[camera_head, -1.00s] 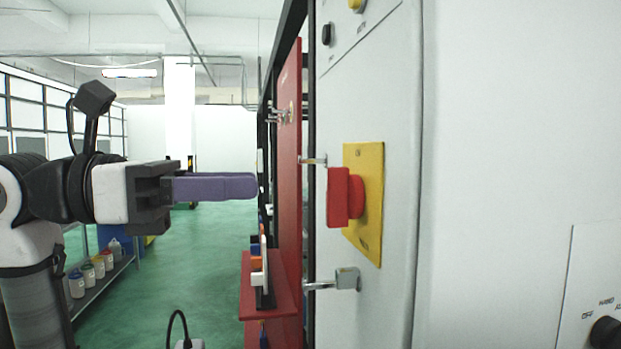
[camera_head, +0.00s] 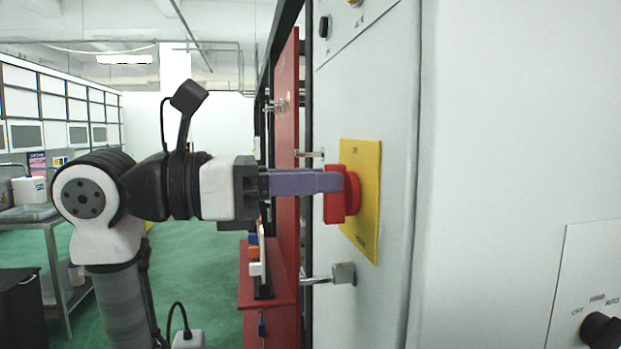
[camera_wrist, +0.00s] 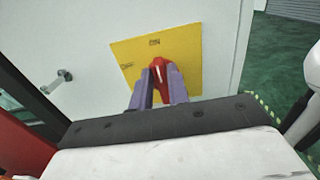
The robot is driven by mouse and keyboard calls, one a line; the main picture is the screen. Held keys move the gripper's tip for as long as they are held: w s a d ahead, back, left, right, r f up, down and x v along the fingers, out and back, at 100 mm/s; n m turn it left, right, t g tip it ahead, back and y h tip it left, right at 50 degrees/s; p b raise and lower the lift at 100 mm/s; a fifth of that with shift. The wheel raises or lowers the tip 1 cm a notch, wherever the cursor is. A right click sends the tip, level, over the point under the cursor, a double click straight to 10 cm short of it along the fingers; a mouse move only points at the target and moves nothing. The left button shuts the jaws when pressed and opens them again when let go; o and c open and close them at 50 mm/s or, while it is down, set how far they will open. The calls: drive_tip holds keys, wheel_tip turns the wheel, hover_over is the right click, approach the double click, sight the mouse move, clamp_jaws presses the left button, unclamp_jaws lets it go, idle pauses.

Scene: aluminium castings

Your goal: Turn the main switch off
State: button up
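The main switch is a red handle (camera_head: 335,208) on a yellow plate (camera_head: 366,170) on the grey cabinet front. The handle stands upright, in line with the small marking at the plate's top. My gripper (camera_head: 335,181) points straight at it, its purple fingers overlapping the handle's upper part. In the wrist view the fingers (camera_wrist: 160,82) are apart, one on each side of the red handle (camera_wrist: 158,66), with the yellow plate (camera_wrist: 130,58) behind. Firm contact with the handle cannot be made out.
A metal cabinet handle (camera_head: 340,274) sticks out below the switch. A red panel with a shelf (camera_head: 262,290) stands left of the cabinet. A black knob (camera_head: 600,329) is at the lower right.

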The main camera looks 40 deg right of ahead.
clamp_jaws()
drive_tip(key=shift+w+n, duration=0.1)
drive_tip(key=shift+n, duration=0.3)
drive_tip(key=shift+w+d+f+n+p, duration=0.1)
drive_tip(key=shift+w+n+p, duration=0.1)
drive_tip(key=shift+n, duration=1.65)
drive_tip(key=shift+w+d+f+n+p, duration=0.15)
drive_tip(key=shift+n, duration=1.65)
drive_tip(key=shift+w+d+f+n+p, duration=0.1)
drive_tip(key=shift+w+n+p, duration=0.1)
drive_tip(key=shift+n, duration=1.65)
drive_tip(key=shift+o, duration=2.2)
unclamp_jaws()
